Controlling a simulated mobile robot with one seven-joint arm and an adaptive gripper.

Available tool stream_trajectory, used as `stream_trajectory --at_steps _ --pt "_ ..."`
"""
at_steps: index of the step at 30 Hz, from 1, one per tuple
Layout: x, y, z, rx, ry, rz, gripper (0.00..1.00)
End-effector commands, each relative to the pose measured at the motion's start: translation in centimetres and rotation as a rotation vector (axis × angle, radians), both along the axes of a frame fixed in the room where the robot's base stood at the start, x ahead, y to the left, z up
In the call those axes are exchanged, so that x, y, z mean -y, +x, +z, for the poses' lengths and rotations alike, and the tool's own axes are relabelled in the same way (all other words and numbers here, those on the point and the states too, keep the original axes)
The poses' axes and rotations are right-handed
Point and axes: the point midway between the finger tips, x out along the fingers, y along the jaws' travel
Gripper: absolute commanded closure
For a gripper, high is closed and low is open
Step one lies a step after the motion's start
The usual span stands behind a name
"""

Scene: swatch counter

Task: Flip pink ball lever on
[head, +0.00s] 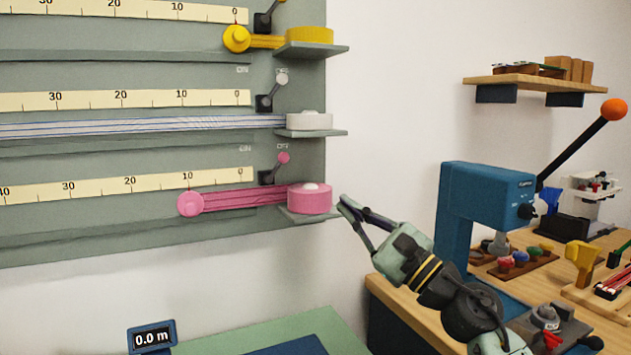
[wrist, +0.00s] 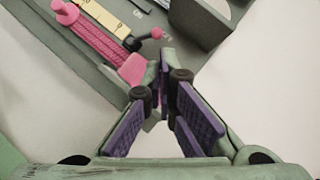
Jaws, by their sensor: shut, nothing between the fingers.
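The pink ball lever (head: 284,158) is a short dark stem with a pink ball on a dark base, on the grey-green board. It leans right, toward the OFF label, with ON printed to the left. It also shows at the top of the wrist view (wrist: 156,34). My gripper (head: 343,204) is shut and empty, to the right of and below the lever, just past the board's right edge. In the wrist view my gripper (wrist: 172,62) has its fingertips close to the pink roll; whether they touch it I cannot tell.
A pink roll (head: 309,200) sits on a small shelf just below the lever, with a pink strap (head: 240,198) running left. White-ball (head: 281,79) and yellow-strap rows lie above. A blue press (head: 480,205) with an orange-knobbed handle stands right. Bare wall separates board and press.

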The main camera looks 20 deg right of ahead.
Motion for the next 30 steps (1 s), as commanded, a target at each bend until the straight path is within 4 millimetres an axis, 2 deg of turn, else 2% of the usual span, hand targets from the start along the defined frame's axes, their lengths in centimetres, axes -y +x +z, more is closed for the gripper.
stream_trajectory --at_steps 5,18,24,30 --pt "-1.2 2.1 1.6 -0.002 -0.001 0.005 1.0" --pt "-4.6 9.2 5.6 -0.002 0.0 0.003 1.0" --pt "-5.3 10.7 6.1 -0.001 0.0 0.001 1.0" --pt "-5.4 10.9 6.1 0.0 -0.001 0.001 1.0"
